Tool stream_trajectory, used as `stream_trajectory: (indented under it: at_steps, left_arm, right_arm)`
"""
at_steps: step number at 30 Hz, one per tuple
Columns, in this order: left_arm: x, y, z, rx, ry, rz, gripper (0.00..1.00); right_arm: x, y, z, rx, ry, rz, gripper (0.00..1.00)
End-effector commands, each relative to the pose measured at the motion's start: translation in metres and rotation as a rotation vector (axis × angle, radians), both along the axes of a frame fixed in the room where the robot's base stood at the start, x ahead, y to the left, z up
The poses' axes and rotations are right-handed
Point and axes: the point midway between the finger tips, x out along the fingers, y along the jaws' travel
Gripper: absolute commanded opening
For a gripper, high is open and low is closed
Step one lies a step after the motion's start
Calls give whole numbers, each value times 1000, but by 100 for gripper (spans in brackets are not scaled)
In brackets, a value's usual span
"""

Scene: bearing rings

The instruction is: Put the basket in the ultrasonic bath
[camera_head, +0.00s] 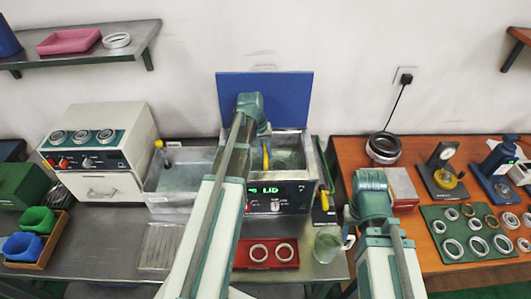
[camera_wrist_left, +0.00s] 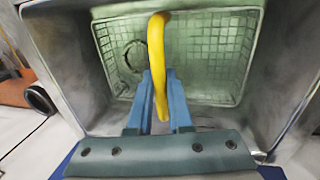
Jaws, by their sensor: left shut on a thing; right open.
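The ultrasonic bath (camera_head: 308,190) stands at the back of the steel bench, its blue lid (camera_head: 285,98) raised and its display reading "LID". My left gripper (camera_wrist_left: 158,100) is shut on the yellow handle (camera_wrist_left: 158,60) of the basket, which also shows in the head view (camera_head: 266,155). The mesh basket (camera_wrist_left: 215,60) appears within the bath's tank walls; whether it touches the bottom I cannot tell. A dark ring (camera_wrist_left: 135,56) shows in it at left. My left arm hides part of the bath in the head view. My right gripper (camera_head: 347,240) is open, low near a glass beaker (camera_head: 327,245).
A steel tank (camera_head: 160,203) with a yellow-handled tool stands left of the bath. A red tray (camera_head: 242,262) with two rings lies in front. A yellow-and-black tool (camera_head: 323,207) is right of the bath. A green mat (camera_head: 455,252) with several rings lies on the wooden table.

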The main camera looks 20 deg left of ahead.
Motion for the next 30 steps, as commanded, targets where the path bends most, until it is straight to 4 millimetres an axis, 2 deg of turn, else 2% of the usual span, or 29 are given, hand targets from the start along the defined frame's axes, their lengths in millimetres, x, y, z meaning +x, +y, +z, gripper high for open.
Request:
stream_trajectory:
  at_steps: [3, 29, 30]
  left_arm:
    - [0, 0, -6, 0, 0, 0, 0]
    - [1, -2, -8, 0, 0, 0, 0]
    - [1, -2, -8, 0, 0, 0, 20]
  right_arm:
    - [0, 0, -6, 0, 0, 0, 50]
    - [0, 0, -9, 0, 0, 0, 50]
    - [0, 0, -9, 0, 0, 0, 50]
